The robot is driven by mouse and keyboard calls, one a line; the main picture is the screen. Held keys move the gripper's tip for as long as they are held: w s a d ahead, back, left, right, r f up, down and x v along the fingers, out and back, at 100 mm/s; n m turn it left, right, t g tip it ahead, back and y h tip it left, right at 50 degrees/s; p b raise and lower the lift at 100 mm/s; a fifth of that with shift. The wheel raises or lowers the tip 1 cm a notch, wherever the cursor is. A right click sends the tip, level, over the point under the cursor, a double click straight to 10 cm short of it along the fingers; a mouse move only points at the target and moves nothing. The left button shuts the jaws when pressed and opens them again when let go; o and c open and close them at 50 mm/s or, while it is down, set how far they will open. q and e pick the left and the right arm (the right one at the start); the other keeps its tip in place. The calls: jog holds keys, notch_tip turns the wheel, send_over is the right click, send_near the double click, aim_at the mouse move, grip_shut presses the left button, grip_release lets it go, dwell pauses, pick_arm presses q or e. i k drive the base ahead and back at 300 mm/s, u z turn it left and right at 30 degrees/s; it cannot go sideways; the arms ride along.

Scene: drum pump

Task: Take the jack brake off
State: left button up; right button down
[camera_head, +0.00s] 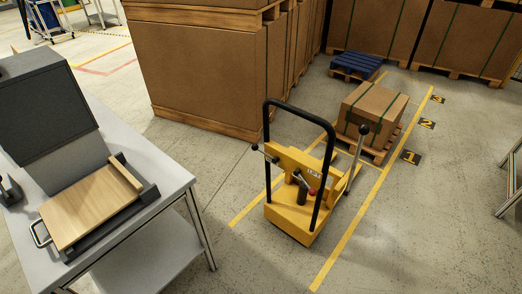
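A yellow jack (291,215) with a tall black loop handle (267,125) stands on the floor right of the middle. A grey lever with a round knob (363,130) rises on its right side. Neither of my grippers is in view.
A grey table (170,175) with a wooden board (88,205) stands at left. Behind the jack, a strapped carton (372,105) sits on a wooden pallet (378,152) inside yellow floor lines. A blue pallet (356,63) and large cartons (195,70) stand behind. Floor around the jack's front is clear.

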aim_at(254, 147)
jog(key=u, duration=0.35)
jog(key=i, duration=0.7)
jog(key=u, duration=1.1)
jog(key=i, duration=0.25)
jog(key=u, duration=0.1)
